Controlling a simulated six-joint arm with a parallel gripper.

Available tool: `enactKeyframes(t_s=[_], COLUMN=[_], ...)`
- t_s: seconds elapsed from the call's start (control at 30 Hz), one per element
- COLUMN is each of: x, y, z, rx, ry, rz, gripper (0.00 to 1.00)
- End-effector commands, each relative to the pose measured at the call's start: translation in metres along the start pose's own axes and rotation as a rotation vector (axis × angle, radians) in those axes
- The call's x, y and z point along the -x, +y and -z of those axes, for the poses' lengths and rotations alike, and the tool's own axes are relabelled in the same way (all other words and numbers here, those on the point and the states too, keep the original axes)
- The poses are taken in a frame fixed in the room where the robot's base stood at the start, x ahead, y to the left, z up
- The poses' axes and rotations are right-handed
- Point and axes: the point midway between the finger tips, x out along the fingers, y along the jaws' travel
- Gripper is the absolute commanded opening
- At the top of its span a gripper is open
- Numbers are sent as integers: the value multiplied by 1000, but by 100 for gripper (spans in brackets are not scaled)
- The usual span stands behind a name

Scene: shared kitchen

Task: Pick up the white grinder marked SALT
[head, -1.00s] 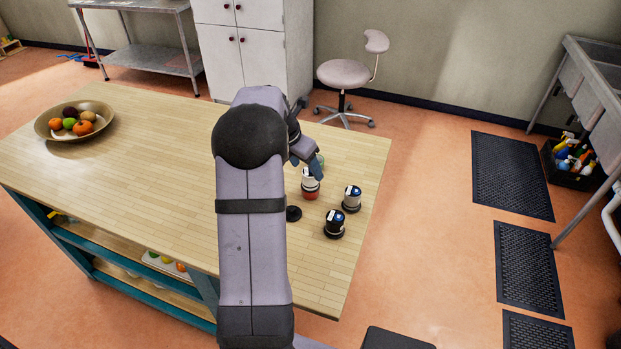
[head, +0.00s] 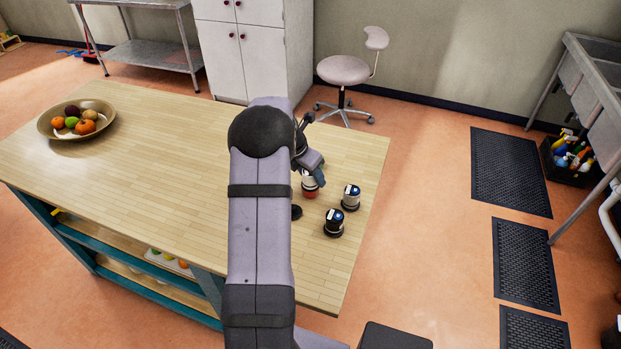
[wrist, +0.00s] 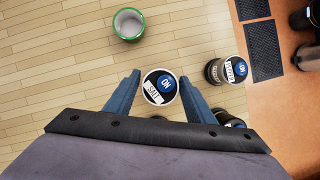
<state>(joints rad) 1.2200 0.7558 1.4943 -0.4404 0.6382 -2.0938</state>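A grinder (wrist: 153,97) with a blue top and a white label reading SALT lies between my fingers in the wrist view, seen from above. In the head view the grinder under my gripper (head: 309,192) shows a red and white body, with its top hidden by the gripper. My gripper (wrist: 160,77) is open, with a blue finger on each side of the grinder. Small gaps seem to show beside it, and I see no grip on it. How far down the fingers reach is hard to tell.
Another labelled grinder (wrist: 219,71) stands to the right, and a dark one (head: 334,224) nearer the front. A small black round object (head: 296,212) is close by. A green-rimmed cup (wrist: 128,24) stands beyond. A fruit bowl (head: 76,121) is far left; the table's middle is clear.

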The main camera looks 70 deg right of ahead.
Motion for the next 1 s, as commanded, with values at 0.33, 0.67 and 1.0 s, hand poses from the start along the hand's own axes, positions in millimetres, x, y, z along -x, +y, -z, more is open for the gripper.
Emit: enactKeyframes(t_s=[0.33, 0.67, 1.0], x=[1, 20, 72], y=[1, 2, 1], z=[-1, -10, -31], rx=[0, -2, -2], ry=[-2, -6, -6], rz=[-2, -5, -5], gripper=[2, 2, 2])
